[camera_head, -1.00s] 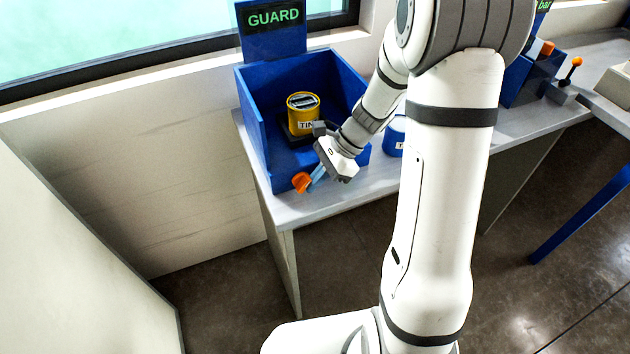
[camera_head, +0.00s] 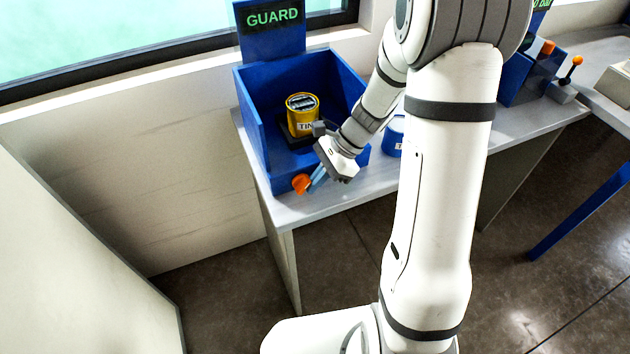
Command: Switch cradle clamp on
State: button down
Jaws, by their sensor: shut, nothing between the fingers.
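The blue open-topped cradle box (camera_head: 248,120) stands on the bench under a sign reading GUARD (camera_head: 272,17). A yellow tin (camera_head: 302,104) sits upright on a dark base inside it. An orange handle (camera_head: 301,183) is at the box's front lower corner; it looks like the clamp's lever, but its on or off position cannot be told. My gripper (camera_head: 316,181) is shut and empty, pointing down-left, its pale blue fingers close beside the handle. Whether they touch it cannot be told. My wrist hides part of the box's front and right side.
A blue tin (camera_head: 393,136) stands right of the box, partly behind my arm. Farther right are a blue unit (camera_head: 529,80) and an orange-knobbed lever (camera_head: 572,72). The grey bench top (camera_head: 340,199) is bare along its front edge. A pale panel (camera_head: 75,265) stands at left.

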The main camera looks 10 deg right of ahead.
jog(key=v, duration=0.7)
jog(key=shift+d+r, duration=0.15)
jog(key=shift+r, duration=0.15)
jog(key=shift+w, duration=0.1)
